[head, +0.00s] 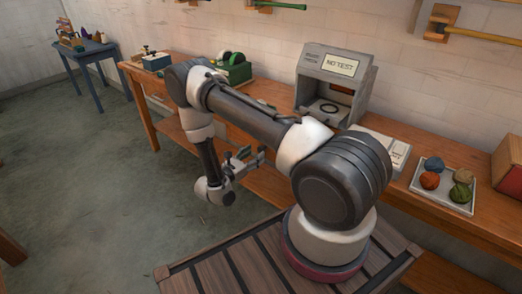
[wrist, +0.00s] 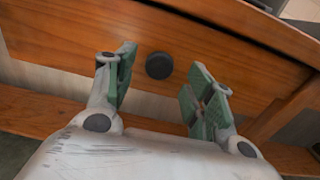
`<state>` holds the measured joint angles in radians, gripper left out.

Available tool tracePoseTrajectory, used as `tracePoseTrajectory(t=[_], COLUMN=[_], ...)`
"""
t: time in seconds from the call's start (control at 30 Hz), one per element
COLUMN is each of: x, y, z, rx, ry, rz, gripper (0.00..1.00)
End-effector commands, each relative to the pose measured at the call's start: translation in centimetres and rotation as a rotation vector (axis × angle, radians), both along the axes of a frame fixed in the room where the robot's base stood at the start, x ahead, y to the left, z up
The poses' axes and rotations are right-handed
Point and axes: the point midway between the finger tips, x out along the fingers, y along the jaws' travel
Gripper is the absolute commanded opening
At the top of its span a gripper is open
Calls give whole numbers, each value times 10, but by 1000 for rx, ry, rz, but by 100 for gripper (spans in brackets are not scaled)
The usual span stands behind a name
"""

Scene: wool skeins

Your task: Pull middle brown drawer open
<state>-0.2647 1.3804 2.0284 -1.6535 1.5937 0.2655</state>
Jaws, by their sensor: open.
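A brown wooden drawer front (wrist: 205,57) fills much of the wrist view, with a round dark knob (wrist: 159,66) on it. The drawer looks closed, though its edges are only partly visible. My gripper (wrist: 162,88) is open, with its green-padded fingers to the left and right of the knob and a gap on each side. I cannot tell how far the fingertips are from the drawer front. In the head view my gripper (head: 248,160) is at the front of the wooden bench (head: 455,155); my arm hides much of the bench front there.
A blue table (head: 85,52) stands at the back left. The floor (head: 90,190) at left is clear.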

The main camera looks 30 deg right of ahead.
Motion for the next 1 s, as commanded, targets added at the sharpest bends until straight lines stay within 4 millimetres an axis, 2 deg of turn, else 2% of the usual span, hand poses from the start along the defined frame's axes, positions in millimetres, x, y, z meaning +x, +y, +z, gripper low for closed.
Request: tracePoseTrajectory(t=[0.1, 0.3, 0.63, 0.67, 0.93, 1.0], x=[7, 16, 18, 18, 18, 18], y=[-22, -44, -49, -49, -48, -48], z=[0, 1, 1, 1, 1, 1], rx=[0, 0, 0, 0, 0, 0], ry=[-1, -1, 0, -1, -1, -1], rz=[-5, -3, -2, -2, -2, -2], gripper=[53, 53, 53, 50, 0, 0])
